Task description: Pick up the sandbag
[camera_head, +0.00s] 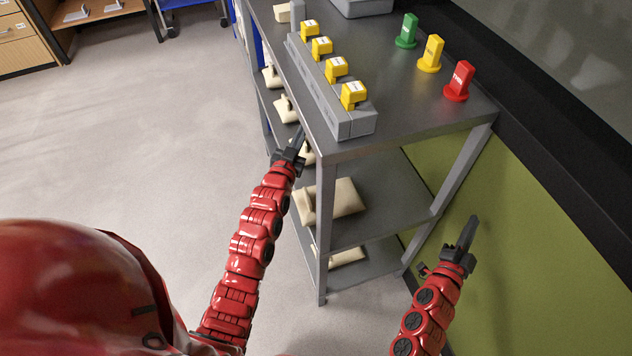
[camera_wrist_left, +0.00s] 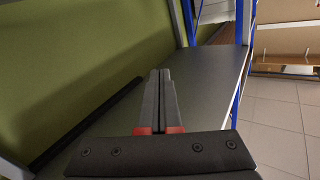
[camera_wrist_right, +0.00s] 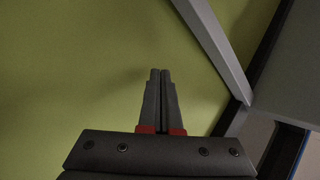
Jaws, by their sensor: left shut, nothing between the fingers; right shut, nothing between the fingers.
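Several cream bag-like objects, which look like sandbags, lie on the shelves under the grey bench. The largest visible sandbag (camera_head: 335,200) is on a shelf below the bench's near corner. Another cream bag (camera_head: 347,257) lies lower down, partly hidden by the bench leg. Smaller cream shapes (camera_head: 286,110) show along the bench's left side. My left gripper (camera_head: 299,136) is shut and empty at the bench's left edge, above the largest bag; its fingers also show in the left wrist view (camera_wrist_left: 160,78). My right gripper (camera_head: 472,228) is shut and empty near the green wall; no bag shows in the right wrist view (camera_wrist_right: 160,76).
The grey bench top (camera_head: 400,110) carries a grey rack (camera_head: 322,95) with several yellow blocks. Green (camera_head: 407,32), yellow (camera_head: 431,53) and red (camera_head: 460,80) stands are at the back. A bench leg (camera_head: 322,240) stands between the arms. Floor at left is clear.

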